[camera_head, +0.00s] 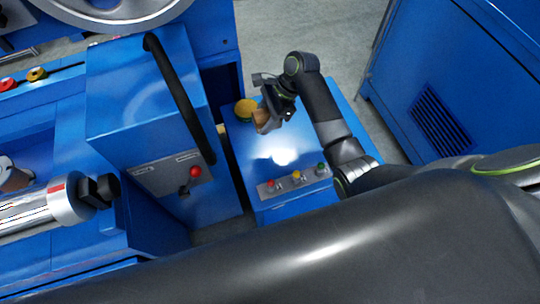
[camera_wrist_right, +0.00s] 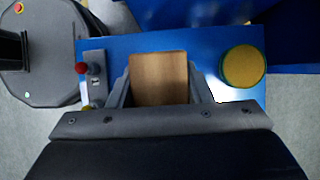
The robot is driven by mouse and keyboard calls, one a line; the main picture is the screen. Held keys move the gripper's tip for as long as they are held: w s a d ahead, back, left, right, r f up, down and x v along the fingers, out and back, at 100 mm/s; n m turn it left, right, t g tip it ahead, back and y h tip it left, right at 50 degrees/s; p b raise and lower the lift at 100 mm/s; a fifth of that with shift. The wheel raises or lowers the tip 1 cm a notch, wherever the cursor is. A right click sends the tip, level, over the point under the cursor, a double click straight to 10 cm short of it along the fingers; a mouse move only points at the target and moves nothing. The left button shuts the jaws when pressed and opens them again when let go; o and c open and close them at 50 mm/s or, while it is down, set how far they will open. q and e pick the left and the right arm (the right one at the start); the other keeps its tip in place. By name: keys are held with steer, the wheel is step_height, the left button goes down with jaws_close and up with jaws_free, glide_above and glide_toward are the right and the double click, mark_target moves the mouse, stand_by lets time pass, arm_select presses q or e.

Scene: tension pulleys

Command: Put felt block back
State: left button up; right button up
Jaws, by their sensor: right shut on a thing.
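The felt block (camera_wrist_right: 158,80) is a light brown block. In the right wrist view it sits between the two fingers of my right gripper (camera_wrist_right: 158,92), which is shut on it. In the head view the block (camera_head: 262,119) shows at the tip of my right gripper (camera_head: 268,112), over the far part of the blue cabinet top (camera_head: 270,150). I cannot tell whether the block touches the surface. My left gripper is not in view.
A round yellow and green object (camera_head: 245,109) stands close to the block on the cabinet top. Red, yellow and green buttons (camera_head: 296,176) line the cabinet's near edge. A blue machine with a black handle (camera_head: 180,95) and red-knobbed lever (camera_head: 193,174) stands left. The middle cabinet top is clear.

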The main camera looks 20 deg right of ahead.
steer(key=f+b, duration=0.3)
steer(key=shift+d+f, duration=0.2)
steer(key=shift+d, duration=0.15)
steer(key=shift+d+f+b, duration=0.1)
steer(key=shift+f+b, duration=0.15)
steer(key=shift+b, duration=0.15)
steer(key=b, duration=0.2)
glide_above(262, 149)
steer(key=d, duration=0.2)
step_height(262, 149, down, 5)
steer(key=shift+f, duration=0.1)
steer(key=shift+f+b, duration=0.6)
steer(key=shift+f, duration=1.65)
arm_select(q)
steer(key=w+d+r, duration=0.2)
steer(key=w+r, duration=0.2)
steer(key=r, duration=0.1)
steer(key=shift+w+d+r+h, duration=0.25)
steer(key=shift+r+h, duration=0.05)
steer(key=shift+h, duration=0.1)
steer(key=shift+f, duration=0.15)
arm_select(e)
steer(key=o, duration=1)
steer(key=shift+f, duration=0.1)
steer(key=shift+c, duration=0.2)
